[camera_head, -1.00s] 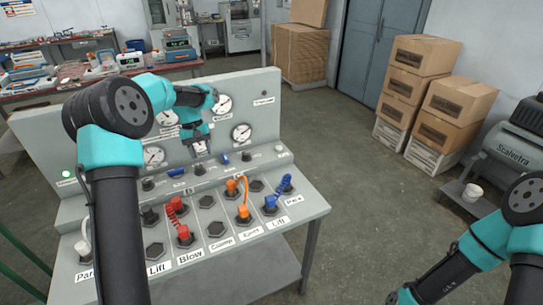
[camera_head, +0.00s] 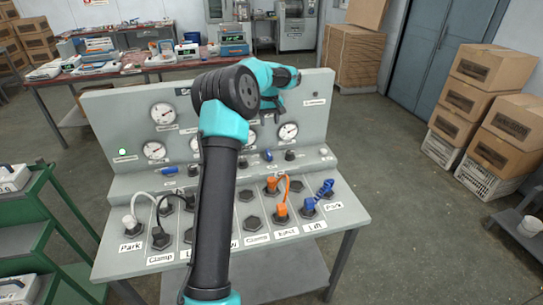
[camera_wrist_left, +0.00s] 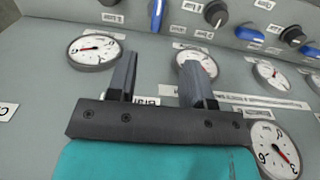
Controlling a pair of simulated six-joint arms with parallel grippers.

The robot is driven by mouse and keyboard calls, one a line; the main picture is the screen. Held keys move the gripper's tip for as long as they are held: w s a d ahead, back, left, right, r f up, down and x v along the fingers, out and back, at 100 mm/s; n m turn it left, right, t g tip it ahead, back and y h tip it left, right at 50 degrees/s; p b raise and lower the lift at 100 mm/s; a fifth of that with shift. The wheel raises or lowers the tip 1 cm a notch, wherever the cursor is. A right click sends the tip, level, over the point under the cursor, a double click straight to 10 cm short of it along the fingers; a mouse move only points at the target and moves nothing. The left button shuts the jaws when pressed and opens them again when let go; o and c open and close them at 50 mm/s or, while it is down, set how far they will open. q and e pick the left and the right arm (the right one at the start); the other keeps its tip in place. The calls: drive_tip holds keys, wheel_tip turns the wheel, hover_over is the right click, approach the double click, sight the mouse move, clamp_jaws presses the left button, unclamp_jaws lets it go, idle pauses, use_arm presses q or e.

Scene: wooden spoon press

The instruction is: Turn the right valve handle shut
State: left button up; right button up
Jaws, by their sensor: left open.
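The right valve handle (camera_head: 267,156) is a small blue lever on the console's sloped ledge, upright in the head view. It also stands upright at the top of the left wrist view (camera_wrist_left: 157,14). Another blue handle (camera_head: 168,171) lies sideways further left on the ledge. My left gripper (camera_wrist_left: 158,75) is open and empty in the left wrist view. It is in front of the gauge panel, apart from the right handle. My right gripper is out of view.
Pressure gauges (camera_head: 288,131) and dark knobs (camera_head: 290,155) surround the handle. Orange (camera_head: 282,209) and blue (camera_head: 308,204) plugs with cables stand on the lower deck. A green cart (camera_head: 40,235) is at left. Cardboard boxes (camera_head: 500,115) stand at right, with open floor between.

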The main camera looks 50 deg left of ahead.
sight(270, 155)
use_arm(q)
wheel_tip(270, 155, down, 17)
drive_tip(key=shift+f, duration=0.1)
idle(0.6)
clamp_jaws()
idle(0.3)
